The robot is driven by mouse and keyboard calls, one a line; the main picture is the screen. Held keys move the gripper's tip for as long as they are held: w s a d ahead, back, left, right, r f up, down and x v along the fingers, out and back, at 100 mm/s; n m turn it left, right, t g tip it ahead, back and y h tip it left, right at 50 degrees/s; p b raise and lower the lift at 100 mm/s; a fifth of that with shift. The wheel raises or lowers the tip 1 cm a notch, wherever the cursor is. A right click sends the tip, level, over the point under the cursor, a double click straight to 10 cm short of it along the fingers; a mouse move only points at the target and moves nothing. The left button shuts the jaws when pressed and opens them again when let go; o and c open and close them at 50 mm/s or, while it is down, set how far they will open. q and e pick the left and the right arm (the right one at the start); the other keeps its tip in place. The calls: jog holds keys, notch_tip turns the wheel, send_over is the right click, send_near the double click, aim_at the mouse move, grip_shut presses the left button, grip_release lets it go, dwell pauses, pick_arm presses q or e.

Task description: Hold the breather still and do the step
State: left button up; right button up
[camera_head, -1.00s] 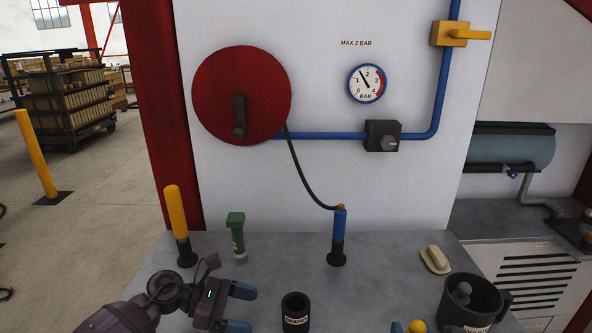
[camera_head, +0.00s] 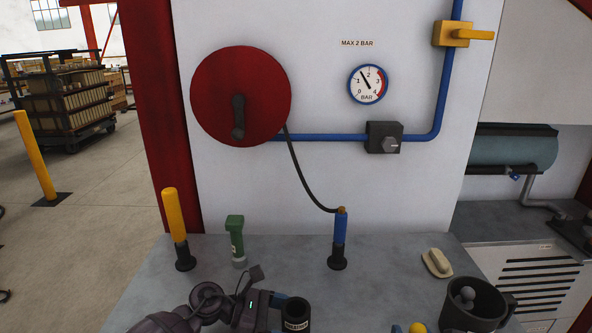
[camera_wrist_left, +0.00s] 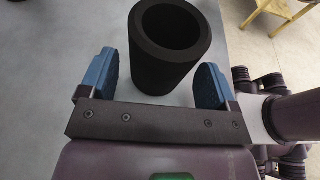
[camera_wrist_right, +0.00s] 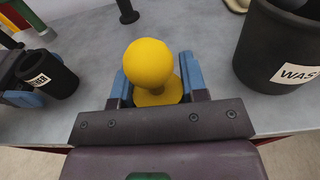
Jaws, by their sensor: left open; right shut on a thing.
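The breather (camera_head: 296,313) is a black open-topped cylinder with a white label, upright on the grey bench at the bottom of the head view. My left gripper (camera_wrist_left: 158,72) is open; in the left wrist view the breather (camera_wrist_left: 165,72) stands between its blue fingers, with gaps at the sides. In the head view the left fingers are mostly hidden beside it. My right gripper (camera_wrist_right: 156,86) is shut on a yellow ball-topped knob (camera_wrist_right: 148,64) with a round flange. In the head view only the knob's top (camera_head: 417,328) and a blue fingertip show at the bottom edge.
A black mug-like waste container (camera_head: 472,308) stands at right, near a cream block (camera_head: 437,262). A blue hose wand (camera_head: 340,237), a green bottle-like item (camera_head: 235,240) and a yellow post (camera_head: 174,215) stand behind. The wall carries a red disc (camera_head: 215,95) and a gauge (camera_head: 368,84).

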pick_arm(q)
jog(key=shift+x, duration=0.8)
pick_arm(e)
jog(key=shift+f, duration=0.4)
pick_arm(q)
jog(key=shift+r, duration=0.1)
jog(key=shift+c, duration=0.3)
jog(key=c, duration=0.8)
jog(key=shift+o, duration=0.2)
pick_arm(e)
jog(key=w+a+r, duration=0.3)
jog(key=a+r, duration=0.1)
jog(key=a, duration=0.3)
jog(key=w+a+r+y, duration=0.1)
jog(key=w+a+r, duration=0.2)
jog(key=a+r, duration=0.2)
jog(key=w+a+r+n+t, duration=0.1)
jog(key=w+a+r, duration=0.2)
jog(key=a, duration=0.6)
jog(key=shift+r+y, duration=0.3)
jog(key=shift+r, duration=0.4)
